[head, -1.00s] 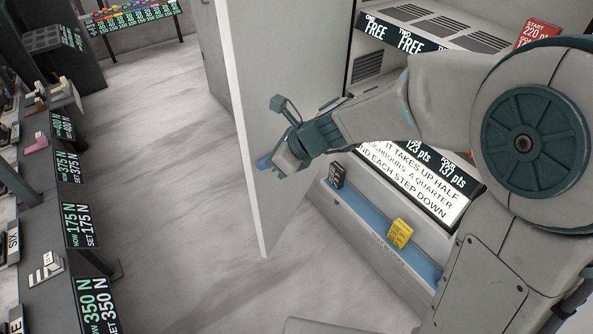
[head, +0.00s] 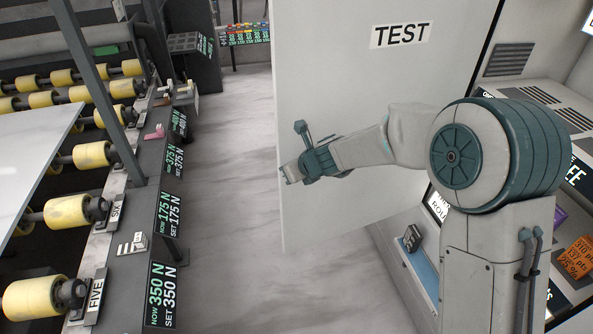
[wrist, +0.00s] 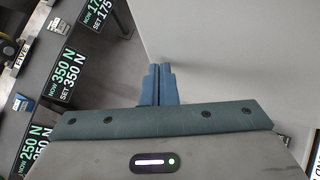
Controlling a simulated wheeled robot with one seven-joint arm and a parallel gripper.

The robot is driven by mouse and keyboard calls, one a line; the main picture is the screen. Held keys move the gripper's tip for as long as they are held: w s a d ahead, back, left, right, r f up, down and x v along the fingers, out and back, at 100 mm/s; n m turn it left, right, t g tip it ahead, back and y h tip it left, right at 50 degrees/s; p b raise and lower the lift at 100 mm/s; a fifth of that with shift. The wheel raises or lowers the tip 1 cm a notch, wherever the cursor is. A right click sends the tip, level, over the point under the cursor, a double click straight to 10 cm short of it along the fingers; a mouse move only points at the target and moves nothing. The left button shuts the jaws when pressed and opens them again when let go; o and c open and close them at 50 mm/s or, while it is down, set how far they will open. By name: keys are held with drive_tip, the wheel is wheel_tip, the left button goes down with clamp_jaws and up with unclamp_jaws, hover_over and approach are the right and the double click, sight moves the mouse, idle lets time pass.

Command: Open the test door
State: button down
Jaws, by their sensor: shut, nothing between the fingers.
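The test door (head: 345,90) is a tall white panel with a "TEST" label, in the middle of the head view. It stands swung out from the lit booth at the right, which is partly visible behind it. My gripper (head: 285,174) is in front of the door's face, close to its free left edge. In the wrist view my gripper (wrist: 160,72) has its blue fingers together and empty, with the door (wrist: 230,50) just beyond and to the right. I cannot tell whether the fingers touch the door.
A roller conveyor with yellow rollers (head: 66,213) and force displays (head: 161,295) runs along the left. Grey floor (head: 230,200) between it and the door is clear. Inside the booth are a blue ledge (head: 423,270), a dark box (head: 411,238) and an orange block (head: 578,258).

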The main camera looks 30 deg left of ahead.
drive_tip(key=shift+w+d, duration=0.2)
drive_tip(key=s+d+r+n+b, duration=0.1)
drive_tip(key=s+d+r+n, duration=0.1)
drive_tip(key=s+d+r, duration=0.4)
drive_tip(key=s+d+r+n, duration=0.2)
drive_tip(key=d+r+n, duration=0.1)
drive_tip(key=d, duration=0.6)
drive_tip(key=s+d+n+h, duration=0.2)
drive_tip(key=s+d+n, duration=0.2)
drive_tip(key=d, duration=0.6)
drive_tip(key=s+d+r+n+h, duration=0.1)
drive_tip(key=s+d+n+h, duration=0.2)
drive_tip(key=s+d+n, duration=0.2)
drive_tip(key=s+d+n+h, duration=0.3)
drive_tip(key=d+n, duration=0.6)
drive_tip(key=d, duration=0.6)
drive_tip(key=shift+s+r, duration=0.25)
drive_tip(key=shift+s, duration=0.9)
